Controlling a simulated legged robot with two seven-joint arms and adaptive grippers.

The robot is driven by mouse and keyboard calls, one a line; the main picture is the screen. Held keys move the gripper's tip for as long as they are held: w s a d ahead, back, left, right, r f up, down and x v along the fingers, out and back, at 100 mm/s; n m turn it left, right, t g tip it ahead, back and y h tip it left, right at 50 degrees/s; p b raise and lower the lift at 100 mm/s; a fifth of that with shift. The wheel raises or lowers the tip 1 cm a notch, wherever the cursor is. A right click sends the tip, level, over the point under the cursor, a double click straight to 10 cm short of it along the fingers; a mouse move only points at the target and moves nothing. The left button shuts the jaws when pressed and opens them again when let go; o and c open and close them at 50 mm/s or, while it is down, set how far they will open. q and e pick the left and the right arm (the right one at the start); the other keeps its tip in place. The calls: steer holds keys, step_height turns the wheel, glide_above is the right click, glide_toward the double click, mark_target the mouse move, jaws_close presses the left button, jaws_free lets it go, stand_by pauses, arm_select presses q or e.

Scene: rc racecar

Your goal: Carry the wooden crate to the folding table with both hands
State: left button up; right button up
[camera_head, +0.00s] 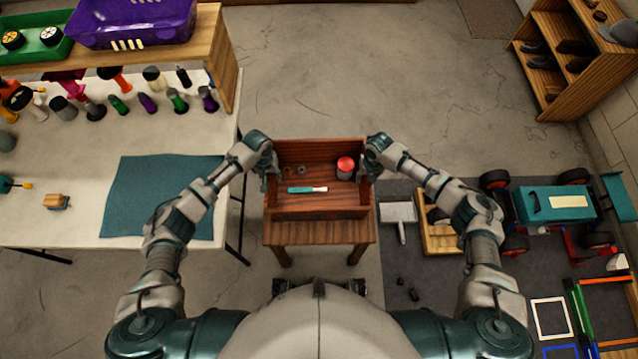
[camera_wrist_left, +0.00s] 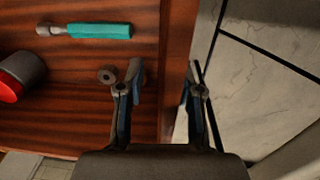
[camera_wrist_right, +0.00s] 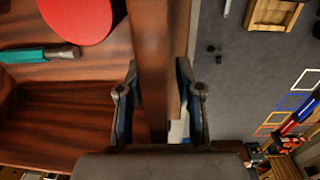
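The wooden crate (camera_head: 318,212) stands upright on a small wooden stool (camera_head: 320,236) in the middle of the head view. It holds a teal-handled tool (camera_head: 307,189), a red-topped can (camera_head: 345,168) and small rings. My left gripper (camera_head: 268,176) is at the crate's left end; in the left wrist view its open fingers (camera_wrist_left: 165,85) straddle the end wall (camera_wrist_left: 176,60). My right gripper (camera_head: 369,168) is at the right end; in the right wrist view its fingers (camera_wrist_right: 157,85) straddle that wall (camera_wrist_right: 153,50), apparently open. The white folding table (camera_head: 70,222) is on the left.
A teal mat (camera_head: 160,195) covers the table's near right part. Spray bottles, a small wooden block (camera_head: 57,201) and a shelf with a purple bin (camera_head: 135,20) occupy the rest. An RC car (camera_head: 555,205), dustpan (camera_head: 398,214) and frames lie right. Floor behind the crate is clear.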

arm_select(q)
steer(key=shift+a+f, duration=0.1)
steer(key=shift+a, duration=0.1)
arm_select(e)
steer(key=shift+a, duration=0.15)
arm_select(q)
steer(key=shift+a, duration=0.1)
jaws_close()
arm_select(e)
steer(key=shift+a, duration=0.1)
jaws_close()
arm_select(q)
steer(key=shift+w+r, duration=0.1)
steer(key=shift+r, duration=0.1)
arm_select(e)
steer(key=shift+r, duration=0.15)
